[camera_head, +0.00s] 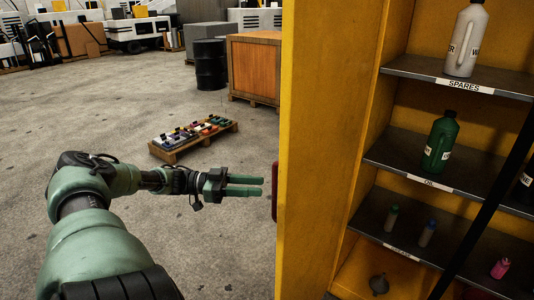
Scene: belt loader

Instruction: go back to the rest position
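My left gripper (262,186) reaches in from the left at mid-height over the concrete floor. Its two green fingers point right, with a narrow gap between them and nothing held. The fingertips are just left of the yellow cabinet (312,150) in the picture. I cannot tell whether they touch anything. My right gripper is not in view.
The cabinet's shelves hold a white bottle (466,40), a green bottle (440,142) and small bottles. A dark diagonal bar (490,205) crosses its front. A low pallet (193,140) with coloured items, a black drum (210,64) and an orange crate (254,68) stand beyond. Floor is clear at left.

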